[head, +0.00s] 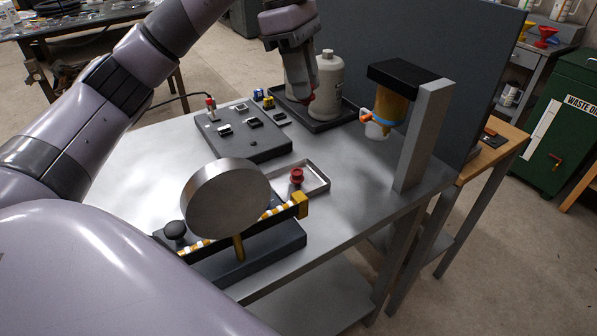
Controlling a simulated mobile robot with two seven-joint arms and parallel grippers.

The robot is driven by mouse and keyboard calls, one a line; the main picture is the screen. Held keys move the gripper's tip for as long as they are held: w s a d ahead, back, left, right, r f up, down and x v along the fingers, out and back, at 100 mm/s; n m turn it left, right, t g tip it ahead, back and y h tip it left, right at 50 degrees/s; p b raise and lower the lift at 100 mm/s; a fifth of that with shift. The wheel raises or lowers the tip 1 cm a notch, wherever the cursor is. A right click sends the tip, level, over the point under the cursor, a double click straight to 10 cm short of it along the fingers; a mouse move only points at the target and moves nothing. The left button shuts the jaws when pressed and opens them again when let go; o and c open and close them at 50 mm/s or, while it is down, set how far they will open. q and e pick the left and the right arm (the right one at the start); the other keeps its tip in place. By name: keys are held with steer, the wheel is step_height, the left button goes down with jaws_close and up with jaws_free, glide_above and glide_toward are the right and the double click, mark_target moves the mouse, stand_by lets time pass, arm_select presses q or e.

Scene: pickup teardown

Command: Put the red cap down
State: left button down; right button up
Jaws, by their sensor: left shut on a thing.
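My left gripper (306,98) reaches in from the top left and points down over the back of the bench, in front of the pale bottle (329,76). It is shut on a small red thing at its fingertips, probably the red cap (310,98); the fingers hide most of it. Whether this touches the bottle I cannot tell. Another red, knob-shaped piece (297,176) sits in the shallow metal tray (320,184) at the middle of the bench. My right gripper is not in view.
A dark tray (345,116) holds the bottle. A dark panel (262,149) with small parts lies left of it. A post (423,140) carries an amber container (389,106) at right. A round metal disc (226,198) stands in front. Bare bench lies right of the metal tray.

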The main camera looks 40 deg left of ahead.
arm_select(q)
steer(key=shift+w+f, duration=0.1)
steer(key=shift+f, duration=0.25)
steer(key=shift+f+b, duration=0.9)
steer(key=shift+f, duration=8.75)
steer(key=c, duration=0.9)
jaws_free()
steer(key=shift+v, duration=6.05)
steer(key=shift+d, duration=0.1)
